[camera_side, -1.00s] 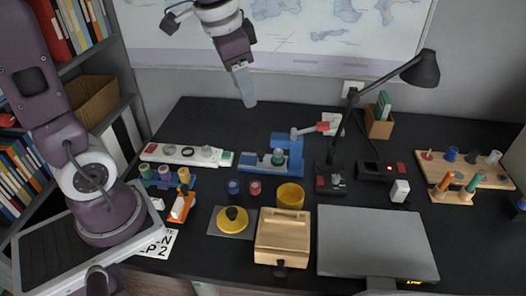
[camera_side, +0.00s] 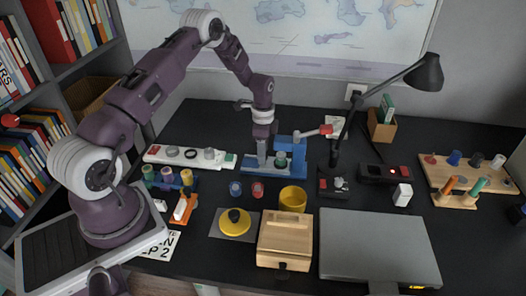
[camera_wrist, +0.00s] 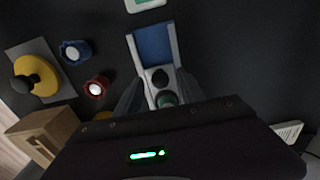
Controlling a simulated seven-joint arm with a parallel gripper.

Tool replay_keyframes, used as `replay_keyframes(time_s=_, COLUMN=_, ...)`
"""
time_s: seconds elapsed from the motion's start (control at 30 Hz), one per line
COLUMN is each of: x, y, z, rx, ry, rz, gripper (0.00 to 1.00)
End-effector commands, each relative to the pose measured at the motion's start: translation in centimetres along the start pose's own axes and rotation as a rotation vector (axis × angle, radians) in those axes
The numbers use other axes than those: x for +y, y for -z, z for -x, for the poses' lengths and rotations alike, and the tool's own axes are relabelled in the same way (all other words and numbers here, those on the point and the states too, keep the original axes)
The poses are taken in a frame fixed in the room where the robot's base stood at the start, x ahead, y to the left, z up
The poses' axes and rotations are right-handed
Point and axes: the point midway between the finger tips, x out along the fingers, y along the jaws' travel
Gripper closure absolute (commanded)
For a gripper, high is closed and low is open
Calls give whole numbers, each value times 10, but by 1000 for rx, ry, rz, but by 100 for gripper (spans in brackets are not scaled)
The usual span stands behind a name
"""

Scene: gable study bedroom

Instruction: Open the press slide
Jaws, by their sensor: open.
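The blue press (camera_side: 298,158) stands at the back middle of the desk in the side view, with a red-tipped lever (camera_side: 325,129) reaching right. A small green piece (camera_side: 281,160) sits in it. In the wrist view the press shows a blue bed (camera_wrist: 153,42) between two pale rails. A dark round knob (camera_wrist: 160,78) is between the rails, with the green piece (camera_wrist: 167,99) just below it. My gripper (camera_side: 262,162) points down at the left part of the press. In the wrist view its open fingers (camera_wrist: 158,90) lie on either side of the knob; contact cannot be told.
A white strip (camera_side: 190,155) with round parts lies left of the press. Blue (camera_side: 235,189) and red (camera_side: 257,190) cups, a yellow cup (camera_side: 293,198) and a wooden box (camera_side: 285,240) stand in front. A black lamp (camera_side: 424,72) rises at right.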

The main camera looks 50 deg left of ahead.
Motion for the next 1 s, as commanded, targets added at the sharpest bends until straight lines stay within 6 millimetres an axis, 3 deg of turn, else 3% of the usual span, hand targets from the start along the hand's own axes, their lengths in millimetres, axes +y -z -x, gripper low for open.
replay_keyframes(time_s=0.23, x=0, y=0, z=-2, rx=0, ry=0, rz=0, gripper=53)
replay_keyframes(time_s=0.47, x=0, y=0, z=-2, rx=-1, ry=0, rz=0, gripper=98)
replay_keyframes(time_s=1.0, x=0, y=0, z=-1, rx=-1, ry=0, rz=0, gripper=100)
